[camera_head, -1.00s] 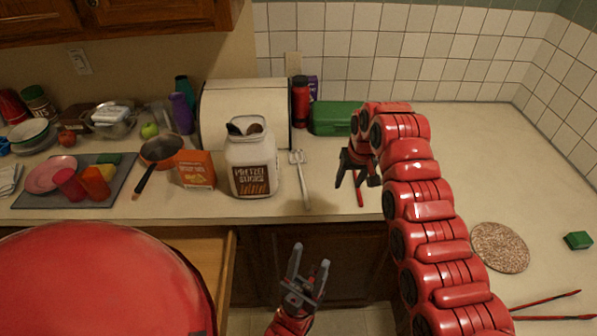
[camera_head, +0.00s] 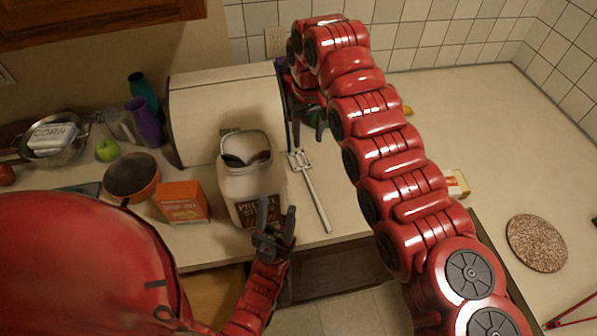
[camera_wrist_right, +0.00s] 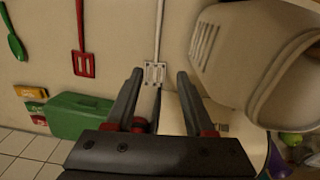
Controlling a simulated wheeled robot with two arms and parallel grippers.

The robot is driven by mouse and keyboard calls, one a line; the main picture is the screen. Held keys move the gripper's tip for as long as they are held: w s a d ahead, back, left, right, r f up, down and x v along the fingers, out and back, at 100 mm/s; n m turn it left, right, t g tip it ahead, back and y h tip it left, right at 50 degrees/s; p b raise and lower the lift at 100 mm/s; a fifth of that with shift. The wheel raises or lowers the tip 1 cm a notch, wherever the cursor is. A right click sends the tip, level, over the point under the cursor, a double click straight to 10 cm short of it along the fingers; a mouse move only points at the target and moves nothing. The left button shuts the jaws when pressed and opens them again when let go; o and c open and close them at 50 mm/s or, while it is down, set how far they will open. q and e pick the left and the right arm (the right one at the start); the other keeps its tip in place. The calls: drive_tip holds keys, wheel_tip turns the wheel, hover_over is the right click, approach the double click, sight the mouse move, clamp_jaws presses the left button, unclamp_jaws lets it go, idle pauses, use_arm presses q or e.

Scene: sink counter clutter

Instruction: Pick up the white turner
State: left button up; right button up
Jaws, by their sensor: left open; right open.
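The white turner (camera_head: 314,196) lies on the counter just right of the pretzel jar, its slotted head toward the wall and its handle toward the front edge. In the right wrist view, the turner's slotted head (camera_wrist_right: 155,72) shows between the fingertips of my right gripper (camera_wrist_right: 158,75), which is open. I cannot tell how high the fingers are above it. In the head view, my right gripper (camera_head: 308,134) is beyond the turner's head, partly hidden by my arm. My left gripper (camera_head: 277,209) is open and empty, in front of the jar in the picture.
The white pretzel jar (camera_head: 243,183) stands close left of the turner. The beige bread box (camera_head: 205,125) is behind the jar, an orange box (camera_head: 182,201) to its left. The wrist view shows a red turner (camera_wrist_right: 83,62), a green spoon (camera_wrist_right: 17,45) and a green box (camera_wrist_right: 76,116).

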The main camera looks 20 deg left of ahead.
wheel_tip(320, 180, down, 4)
drive_tip(key=d+b, duration=0.1)
hover_over(310, 183)
drive_tip(key=f, duration=0.7)
drive_tip(key=shift+a+f, duration=0.1)
drive_tip(key=shift+a, duration=0.25)
drive_tip(key=shift+d+f, duration=0.15)
drive_tip(key=shift+f, duration=0.3)
wheel_tip(310, 183, down, 5)
drive_tip(key=shift+d+r, duration=0.1)
drive_tip(key=shift+d, duration=0.05)
drive_tip(key=shift+w, duration=0.1)
clamp_jaws()
